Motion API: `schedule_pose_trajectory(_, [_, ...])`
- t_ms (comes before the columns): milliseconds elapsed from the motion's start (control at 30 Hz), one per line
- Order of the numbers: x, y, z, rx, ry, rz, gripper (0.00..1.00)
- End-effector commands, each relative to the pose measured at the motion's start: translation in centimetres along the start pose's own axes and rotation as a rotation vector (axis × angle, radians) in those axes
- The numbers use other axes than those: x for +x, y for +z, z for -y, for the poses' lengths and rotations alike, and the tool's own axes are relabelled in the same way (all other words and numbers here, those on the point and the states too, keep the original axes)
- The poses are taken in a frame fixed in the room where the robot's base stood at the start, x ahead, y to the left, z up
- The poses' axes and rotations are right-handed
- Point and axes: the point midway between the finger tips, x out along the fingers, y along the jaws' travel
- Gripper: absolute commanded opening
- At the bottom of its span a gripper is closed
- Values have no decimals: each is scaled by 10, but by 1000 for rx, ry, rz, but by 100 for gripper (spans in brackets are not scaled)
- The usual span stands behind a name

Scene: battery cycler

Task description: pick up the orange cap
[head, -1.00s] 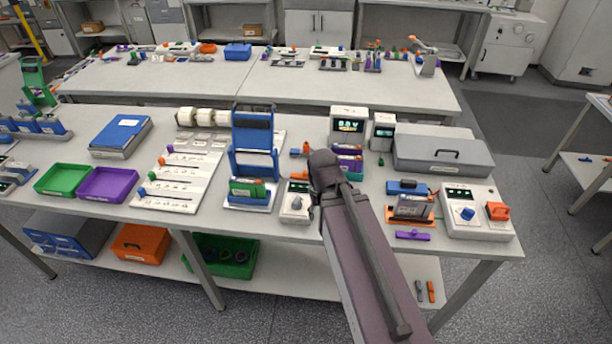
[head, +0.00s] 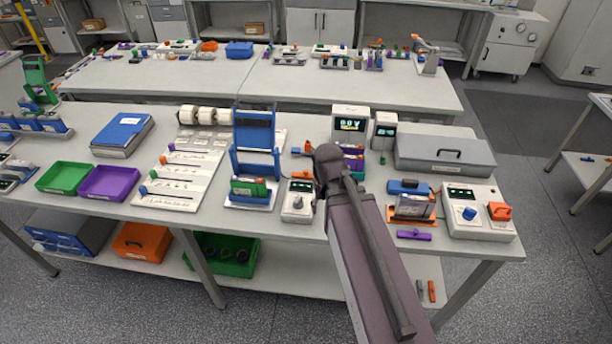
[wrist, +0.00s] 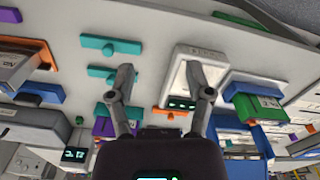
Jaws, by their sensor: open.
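An orange cap (wrist: 170,112), a short bar with a small nub, shows in the wrist view low between my fingers. It lies on the white table beside the display end of a white device (wrist: 188,75). In the head view an orange bar (head: 301,186) lies just behind that device (head: 297,203). In the head view my arm hides the fingers.
Teal caps (wrist: 110,46) lie left of my fingers in the wrist view. A blue stand (head: 254,165) rises left of the device in the head view. Boxes with displays (head: 349,124) stand behind. A purple cap (head: 413,236) lies near the front edge at right.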

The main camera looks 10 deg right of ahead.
Motion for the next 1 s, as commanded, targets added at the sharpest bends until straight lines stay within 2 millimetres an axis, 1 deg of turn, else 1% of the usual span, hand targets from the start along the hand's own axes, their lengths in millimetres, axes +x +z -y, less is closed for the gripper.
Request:
schedule_pose_trajectory(33, [-1, -15, 1, 33, 0, 0, 66])
schedule_pose_trajectory(167, [-4, -51, 3, 154, 0, 0, 66])
schedule_pose_trajectory(267, [-6, -86, 6, 279, 0, 0, 66])
schedule_pose_trajectory(500, [-13, -181, 12, 628, -1, 0, 66])
schedule_pose_trajectory(600, [-15, -215, 15, 763, -1, 0, 66])
schedule_pose_trajectory(700, [-17, -242, 17, 876, -1, 0, 66])
schedule_pose_trajectory(800, [-18, -261, 18, 960, -1, 0, 66])
schedule_pose_trajectory(900, [-18, -271, 19, 1011, -1, 0, 66])
schedule_pose_trajectory(1000, [-18, -275, 20, 1034, -1, 0, 66])
